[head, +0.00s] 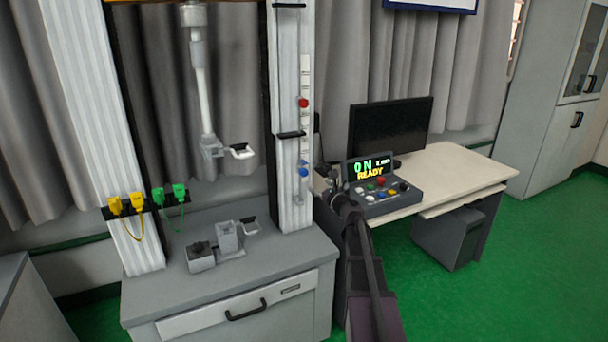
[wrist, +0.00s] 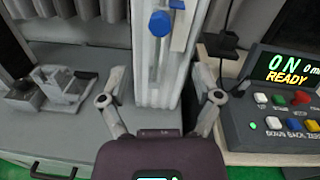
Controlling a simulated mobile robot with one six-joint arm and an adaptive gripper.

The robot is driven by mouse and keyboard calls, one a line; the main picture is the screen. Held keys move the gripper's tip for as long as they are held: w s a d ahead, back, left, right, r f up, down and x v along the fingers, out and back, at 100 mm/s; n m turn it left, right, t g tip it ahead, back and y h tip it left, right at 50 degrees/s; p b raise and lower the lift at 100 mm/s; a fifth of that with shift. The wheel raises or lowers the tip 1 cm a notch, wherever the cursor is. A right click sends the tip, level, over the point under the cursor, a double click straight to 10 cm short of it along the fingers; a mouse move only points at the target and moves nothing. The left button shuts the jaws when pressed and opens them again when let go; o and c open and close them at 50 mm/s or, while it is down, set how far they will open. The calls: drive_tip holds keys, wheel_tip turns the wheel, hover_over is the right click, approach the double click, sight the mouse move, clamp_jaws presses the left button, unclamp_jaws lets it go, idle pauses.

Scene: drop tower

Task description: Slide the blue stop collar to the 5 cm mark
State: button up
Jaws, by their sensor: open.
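The blue stop collar (head: 303,172) is low on the right side of the white upright column, below a red stop (head: 303,103) on the same rail. In the wrist view its round blue knob (wrist: 160,23) is at the top centre, with more blue parts beside it. My gripper (wrist: 160,104) is open and empty, its fingers spread wide, with the foot of the column beyond them. The knob lies beyond the fingertips, apart from them. In the head view my gripper (head: 325,178) is just right of the collar. Any scale marks are too small to read.
A control box (head: 378,178) reading "0 N" and "READY" stands on a desk (head: 455,172) close to the right. A grey cabinet (head: 255,275) carries the column and a lower clamp (head: 228,240). Yellow and green plugs (head: 138,203) hang at left.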

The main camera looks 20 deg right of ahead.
sight(305, 173)
drive_tip(key=w, duration=0.7)
drive_tip(key=w+a, duration=0.1)
drive_tip(key=w, duration=0.3)
drive_tip(key=shift+w, duration=0.2)
clamp_jaws()
drive_tip(key=shift+r, duration=0.1)
